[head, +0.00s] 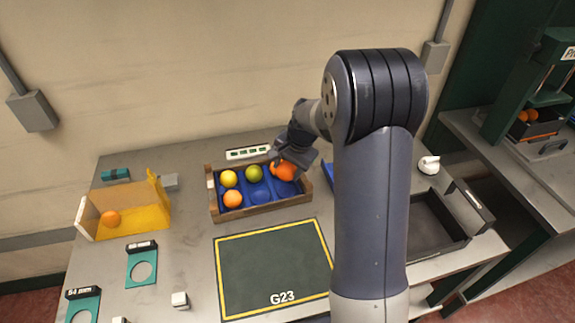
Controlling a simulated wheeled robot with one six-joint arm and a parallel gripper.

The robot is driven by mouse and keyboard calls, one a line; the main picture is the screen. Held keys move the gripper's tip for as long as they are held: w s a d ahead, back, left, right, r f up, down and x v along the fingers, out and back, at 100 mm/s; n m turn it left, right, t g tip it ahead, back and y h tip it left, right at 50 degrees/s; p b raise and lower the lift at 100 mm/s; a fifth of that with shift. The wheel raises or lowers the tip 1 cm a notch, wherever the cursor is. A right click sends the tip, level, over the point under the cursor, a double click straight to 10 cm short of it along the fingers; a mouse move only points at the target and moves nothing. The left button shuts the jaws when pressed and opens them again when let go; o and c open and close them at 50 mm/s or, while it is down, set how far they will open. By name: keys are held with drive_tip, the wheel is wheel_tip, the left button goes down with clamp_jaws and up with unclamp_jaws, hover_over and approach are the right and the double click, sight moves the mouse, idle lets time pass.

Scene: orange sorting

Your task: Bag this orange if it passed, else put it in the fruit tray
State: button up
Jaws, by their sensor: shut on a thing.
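My gripper (281,158) is shut on an orange (286,172) at the right end of the fruit tray. The gripper partly covers the orange, and I cannot tell whether the orange touches the tray. The fruit tray (262,209) has a wooden frame and a blue insert with hollows. It holds a yellow fruit (228,178), a green fruit (254,173) and another orange (233,199). A translucent yellow open container (152,216) stands at the left with an orange (111,218) in it. I cannot identify it for certain as the bag.
A dark mat (270,266) marked G23 lies in front of the tray. Teal ring gauges (141,268) lie at the left front. A black bin (432,226) stands right of my arm. A press (545,85) stands on the right bench. My arm hides part of the table.

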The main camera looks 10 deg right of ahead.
drive_tip(key=shift+f+b, duration=1.9)
drive_tip(key=shift+f, duration=1)
drive_tip(key=shift+f+b, duration=0.45)
drive_tip(key=shift+f, duration=0.15)
drive_tip(key=o, duration=1.1)
drive_tip(key=o, duration=0.3)
drive_tip(key=shift+s, duration=0.1)
drive_tip(key=shift+o, duration=0.2)
